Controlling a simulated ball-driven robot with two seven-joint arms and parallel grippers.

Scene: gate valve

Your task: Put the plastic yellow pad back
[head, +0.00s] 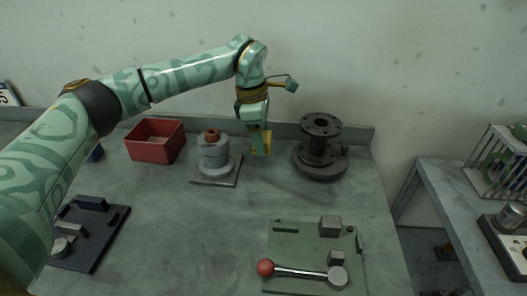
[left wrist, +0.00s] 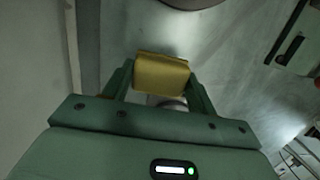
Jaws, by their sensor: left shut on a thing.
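The yellow pad (head: 267,143) is held between the fingers of my left gripper (head: 262,133), above the back middle of the workbench. In the left wrist view the pad (left wrist: 162,73) is a yellow block gripped between the two green fingers of my left gripper (left wrist: 160,84). The grey cylindrical fixture (head: 214,157) with a brownish top stands to the left of the pad. The dark flanged valve body (head: 321,145) stands to its right. My right gripper does not show in either view.
A red bin (head: 155,141) stands at the back left of the workbench (head: 210,240). A dark plate (head: 93,245) lies at the front left, and a green plate (head: 310,240) with a red-knobbed lever (head: 300,270) at the front right. The bench middle is clear. Another table (head: 455,205) is at right.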

